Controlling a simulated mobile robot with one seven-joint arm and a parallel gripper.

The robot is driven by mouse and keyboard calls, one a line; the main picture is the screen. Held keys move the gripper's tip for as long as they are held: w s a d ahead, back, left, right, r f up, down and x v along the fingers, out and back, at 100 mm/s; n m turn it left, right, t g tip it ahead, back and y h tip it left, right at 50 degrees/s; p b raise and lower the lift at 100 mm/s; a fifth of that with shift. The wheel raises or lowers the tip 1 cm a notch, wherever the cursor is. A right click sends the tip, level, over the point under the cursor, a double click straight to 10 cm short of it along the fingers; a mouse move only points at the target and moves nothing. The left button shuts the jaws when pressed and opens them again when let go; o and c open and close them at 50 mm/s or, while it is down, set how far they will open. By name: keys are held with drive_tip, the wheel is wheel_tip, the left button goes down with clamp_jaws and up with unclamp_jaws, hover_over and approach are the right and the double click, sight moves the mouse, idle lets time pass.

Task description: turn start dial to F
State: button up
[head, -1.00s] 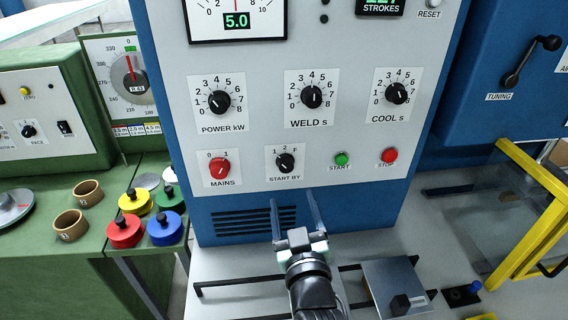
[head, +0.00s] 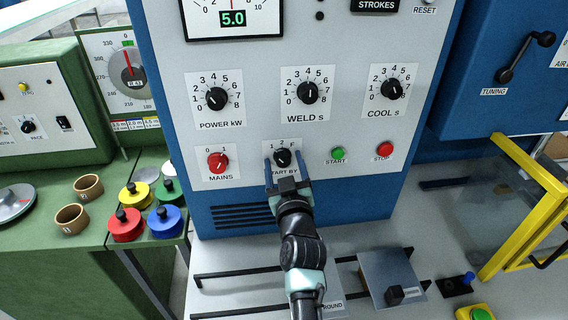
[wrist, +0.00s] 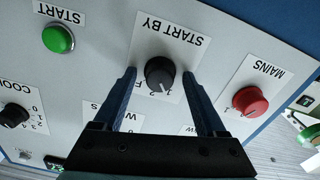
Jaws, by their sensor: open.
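The start dial, a black knob (head: 282,157) marked START BY, sits on the light panel with the labels 1, 2 and F above it. In the wrist view the dial (wrist: 159,73) appears upside down, its white pointer line aimed down and slightly right, on the side away from F. My gripper (head: 284,168) is open at the dial, one finger on each side. In the wrist view the gripper (wrist: 158,80) has visible gaps between its fingers and the knob. The fingers and wrist cover part of the dial's label in the head view.
The red MAINS knob (head: 218,162) is left of the dial. The green START button (head: 337,154) and red STOP button (head: 384,150) are to its right. The POWER (head: 215,98), WELD (head: 307,92) and COOL (head: 393,90) dials are above. A yellow frame (head: 530,215) stands at right.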

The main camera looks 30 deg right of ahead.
clamp_jaws()
idle(0.3)
drive_tip(key=m+b, duration=0.1)
drive_tip(key=m, duration=0.3)
drive_tip(key=shift+f, duration=0.1)
drive_tip(key=m, duration=0.3)
drive_tip(key=shift+m, duration=0.3)
drive_tip(key=m, duration=0.4)
drive_tip(key=shift+m+p, duration=0.35)
drive_tip(key=shift+m, duration=1.75)
